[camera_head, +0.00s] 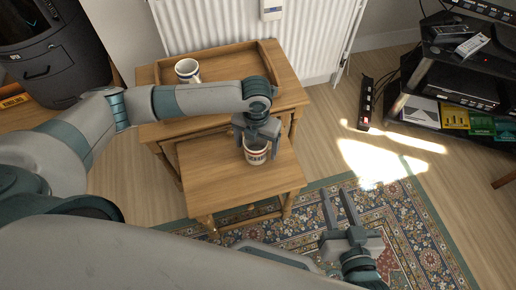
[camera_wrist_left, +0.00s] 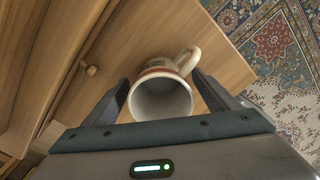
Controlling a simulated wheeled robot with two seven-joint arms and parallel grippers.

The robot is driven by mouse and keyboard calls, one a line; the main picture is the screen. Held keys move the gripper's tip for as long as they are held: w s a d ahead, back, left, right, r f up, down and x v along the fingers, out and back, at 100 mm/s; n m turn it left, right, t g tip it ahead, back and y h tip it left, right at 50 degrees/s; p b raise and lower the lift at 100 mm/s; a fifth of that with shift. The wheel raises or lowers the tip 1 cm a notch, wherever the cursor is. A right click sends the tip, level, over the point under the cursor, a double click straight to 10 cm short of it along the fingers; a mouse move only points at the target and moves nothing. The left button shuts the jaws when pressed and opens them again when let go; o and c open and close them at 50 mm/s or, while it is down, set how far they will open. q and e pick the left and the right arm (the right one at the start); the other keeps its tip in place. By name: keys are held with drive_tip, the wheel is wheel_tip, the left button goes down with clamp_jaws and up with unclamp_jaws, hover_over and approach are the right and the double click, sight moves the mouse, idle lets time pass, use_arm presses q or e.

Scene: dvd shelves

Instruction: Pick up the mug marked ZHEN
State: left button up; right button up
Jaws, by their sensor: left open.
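A white mug (camera_head: 255,154) with a reddish band and dark lettering stands on the lower wooden table; I cannot read the name. My left gripper (camera_head: 258,143) is open above it, fingers on either side of the rim. The left wrist view shows the mug (camera_wrist_left: 161,98) between the open fingers, mouth towards the camera and handle at the upper right. Contact with the fingers is not clear. A second white mug (camera_head: 187,71) with a dark blue marking stands on the higher table, its name also unreadable. My right gripper (camera_head: 337,208) is open and empty over the rug.
The higher table (camera_head: 290,88) with a raised rim stands behind the lower table (camera_head: 200,190). A radiator (camera_head: 300,40) is behind them. A patterned rug (camera_head: 405,215) lies in front. A black media shelf (camera_head: 460,85) and a power strip (camera_head: 366,100) are at the right.

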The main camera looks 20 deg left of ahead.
sight(258, 141)
use_arm(q)
drive_tip(key=shift+c, duration=0.7)
use_arm(e)
drive_tip(key=shift+r, duration=0.1)
use_arm(q)
drive_tip(key=c, duration=1.2)
drive_tip(key=shift+r, duration=0.15)
